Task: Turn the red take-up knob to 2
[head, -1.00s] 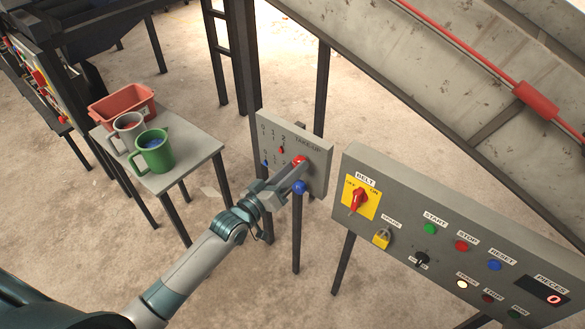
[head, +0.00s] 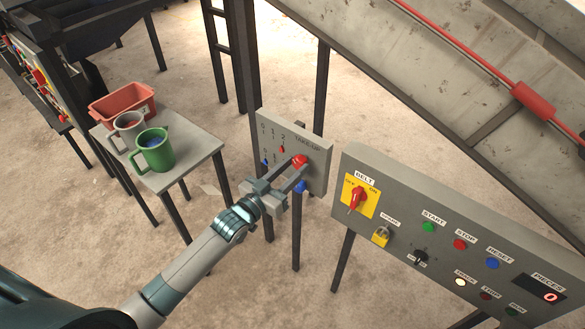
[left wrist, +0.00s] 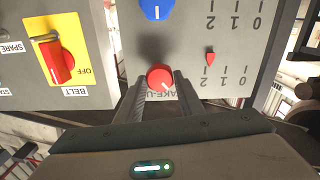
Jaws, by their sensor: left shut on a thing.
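The red take-up knob (head: 299,160) is on the grey TAKE-UP panel (head: 318,178). My left gripper (head: 296,170) is shut on it. In the left wrist view, which shows the panel upside down, the red knob (left wrist: 160,77) sits between the two fingers (left wrist: 160,88). The red pointer (head: 282,149) stands by the 2 of the upper 0-1-2 scale; in the wrist view the red pointer (left wrist: 210,58) lines up with the 2 mark. My right gripper is not in view.
A BELT control panel (head: 400,190) stands close at the right, with a red switch (head: 357,199) and several buttons. At the left a small table (head: 200,160) holds a green jug (head: 155,152), a grey jug (head: 128,130) and a red bin (head: 122,103).

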